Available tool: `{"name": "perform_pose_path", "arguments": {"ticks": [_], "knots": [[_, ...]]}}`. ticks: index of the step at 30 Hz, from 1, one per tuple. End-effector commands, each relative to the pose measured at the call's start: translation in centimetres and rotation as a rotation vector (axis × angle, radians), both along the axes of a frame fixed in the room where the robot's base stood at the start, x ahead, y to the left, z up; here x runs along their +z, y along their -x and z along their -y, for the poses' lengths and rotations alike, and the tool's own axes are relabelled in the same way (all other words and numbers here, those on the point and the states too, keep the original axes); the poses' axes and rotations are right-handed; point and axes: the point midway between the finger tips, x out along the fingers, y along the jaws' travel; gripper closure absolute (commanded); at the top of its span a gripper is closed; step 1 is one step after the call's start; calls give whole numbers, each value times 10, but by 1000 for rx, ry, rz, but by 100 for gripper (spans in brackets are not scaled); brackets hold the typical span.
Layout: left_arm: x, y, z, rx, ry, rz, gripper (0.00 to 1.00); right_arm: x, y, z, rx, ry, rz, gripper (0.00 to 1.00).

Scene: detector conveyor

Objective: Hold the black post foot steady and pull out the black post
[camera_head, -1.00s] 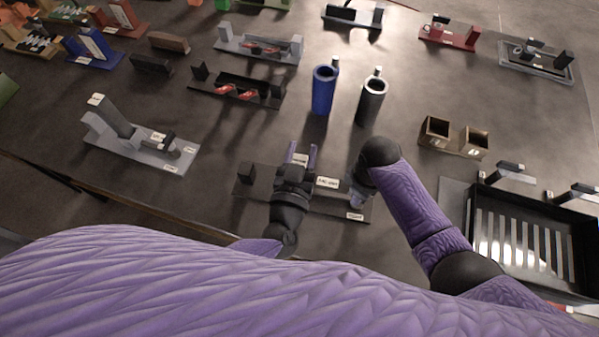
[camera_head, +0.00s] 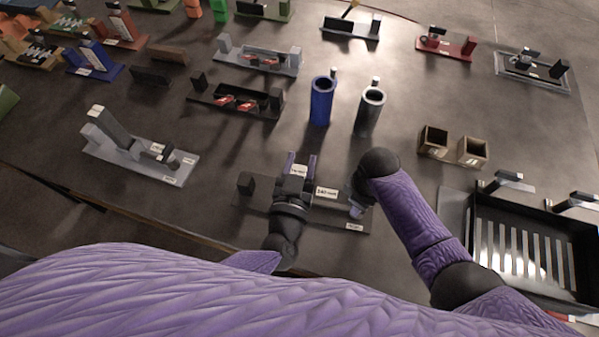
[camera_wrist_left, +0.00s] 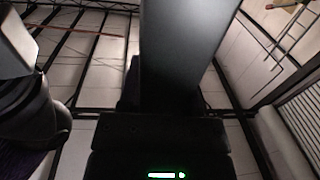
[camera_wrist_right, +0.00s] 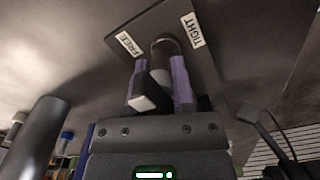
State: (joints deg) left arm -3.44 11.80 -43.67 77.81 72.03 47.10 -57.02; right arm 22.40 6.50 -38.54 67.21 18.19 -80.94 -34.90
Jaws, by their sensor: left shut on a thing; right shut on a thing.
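The black post foot (camera_head: 244,203) is a long dark plate near the front edge of the table, with a dark block (camera_head: 245,183) at its left end and a white "140 mm" label (camera_head: 326,192). My left gripper (camera_head: 301,159) is shut on the black post near the plate's middle. The post (camera_wrist_left: 183,60) rises broad and dark in the left wrist view and hides the fingertips. My right gripper (camera_wrist_right: 160,80) is shut on a dark round part of the foot at its right end, between the FREE (camera_wrist_right: 129,45) and TIGHT (camera_wrist_right: 191,30) labels. A white-ended lever (camera_wrist_right: 150,93) shows there.
A grey stand (camera_head: 140,160) with a tilted post is to the left. Blue (camera_head: 321,102) and dark grey (camera_head: 368,112) cylinders stand behind.

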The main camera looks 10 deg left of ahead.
Motion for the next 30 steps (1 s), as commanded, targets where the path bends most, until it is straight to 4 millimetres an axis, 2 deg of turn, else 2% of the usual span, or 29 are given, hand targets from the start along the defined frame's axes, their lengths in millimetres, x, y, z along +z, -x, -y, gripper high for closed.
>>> {"name": "perform_pose_path", "arguments": {"ticks": [2, 9, 12, 16, 23, 24, 28, 29, 30], "knots": [[10, 0, 0, 2, 6, 0, 100, 0, 0, 0, 0, -1, 1, 100], [68, 1, 0, 3, 10, 2, 100, 0, 0, 0, 0, 0, 0, 100], [86, 0, 0, 2, 9, 1, 100, 0, 0, 0, 0, -1, 0, 100], [98, 0, 0, 1, 4, 2, 100, 0, 0, 0, 0, -1, 0, 100], [99, 0, 0, 0, 0, 3, 100, 0, 0, 0, 0, 0, 0, 100], [99, 0, 0, 0, 0, 3, 100, 0, 0, 0, 0, 0, 0, 62], [99, 0, 0, 0, 0, 3, 100, 0, 0, 0, 0, 0, 0, 35], [99, 0, 0, 0, 0, 3, 100, 0, 0, 0, 0, 0, 0, 29], [99, 0, 0, 0, 0, 3, 100, 0, 0, 0, 0, 0, 0, 29]]}}
